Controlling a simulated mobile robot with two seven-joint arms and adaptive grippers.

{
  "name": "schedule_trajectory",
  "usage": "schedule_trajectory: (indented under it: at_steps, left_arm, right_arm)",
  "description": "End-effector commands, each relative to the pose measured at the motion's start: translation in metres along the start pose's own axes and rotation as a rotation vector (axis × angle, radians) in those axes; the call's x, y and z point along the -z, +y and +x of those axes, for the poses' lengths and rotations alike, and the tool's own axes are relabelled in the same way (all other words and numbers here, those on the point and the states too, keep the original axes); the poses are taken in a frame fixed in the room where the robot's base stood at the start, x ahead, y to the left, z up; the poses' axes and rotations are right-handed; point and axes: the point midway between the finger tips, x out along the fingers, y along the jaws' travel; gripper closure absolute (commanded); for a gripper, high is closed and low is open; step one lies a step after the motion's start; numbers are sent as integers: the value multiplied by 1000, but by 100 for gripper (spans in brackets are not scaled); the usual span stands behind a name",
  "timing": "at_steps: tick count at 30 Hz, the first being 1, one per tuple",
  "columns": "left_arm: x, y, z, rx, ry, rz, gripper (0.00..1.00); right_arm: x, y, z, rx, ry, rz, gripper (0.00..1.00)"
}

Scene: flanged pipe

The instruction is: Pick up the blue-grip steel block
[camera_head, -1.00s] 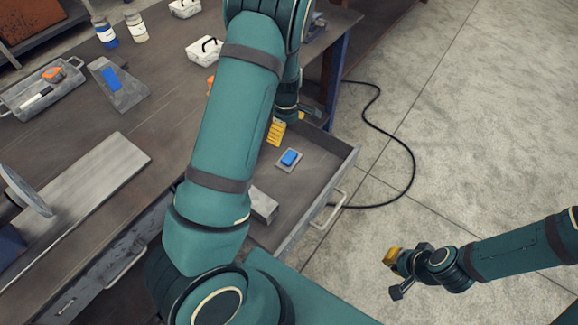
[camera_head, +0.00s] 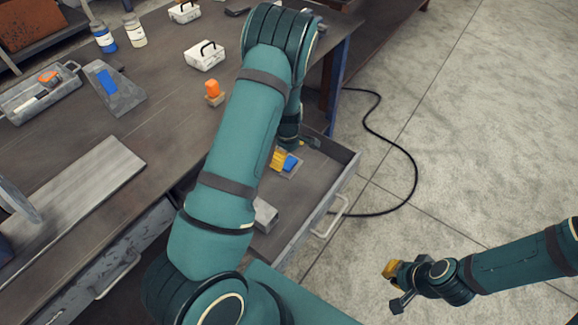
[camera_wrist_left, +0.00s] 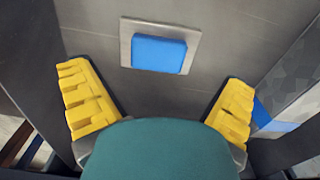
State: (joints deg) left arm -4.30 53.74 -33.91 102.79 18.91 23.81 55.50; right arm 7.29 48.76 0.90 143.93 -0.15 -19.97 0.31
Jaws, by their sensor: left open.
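The blue-grip steel block (camera_head: 291,165) lies in the open drawer, a small grey steel plate with a blue grip on top. In the left wrist view the block (camera_wrist_left: 159,51) sits ahead of and between the fingers, flat on the drawer floor. My left gripper (camera_head: 279,159) is inside the drawer beside the block and partly covers it in the head view. In the wrist view the left gripper (camera_wrist_left: 155,80) has its yellow fingers spread wide with nothing between them. My right gripper (camera_head: 391,270) hangs over the floor at the lower right; its fingers are too small to judge.
The drawer (camera_head: 325,200) has walls close around the left gripper. A grey block (camera_head: 264,214) lies nearer in it. On the bench stand an orange-topped piece (camera_head: 212,91), a grey wedge with a blue patch (camera_head: 117,91) and a tray (camera_head: 40,94). A black cable (camera_head: 415,165) crosses the floor.

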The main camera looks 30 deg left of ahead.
Motion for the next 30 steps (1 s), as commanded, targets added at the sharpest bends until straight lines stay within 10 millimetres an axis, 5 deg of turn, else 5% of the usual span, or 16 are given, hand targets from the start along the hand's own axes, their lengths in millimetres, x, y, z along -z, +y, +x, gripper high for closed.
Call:
schedule_trajectory:
  at_steps: [6,14,21,30]
  left_arm:
    - [-2,2,34,3,-1,-1,0]
    - [-2,2,39,1,0,0,0]
    - [-2,2,38,1,0,0,77]
    - [-2,3,36,-1,0,0,81]
  right_arm:
    - [1,4,10,0,5,0,100]
    - [2,4,10,0,6,-1,100]
    - [2,4,10,0,6,-1,100]
    - [2,4,9,0,6,0,100]
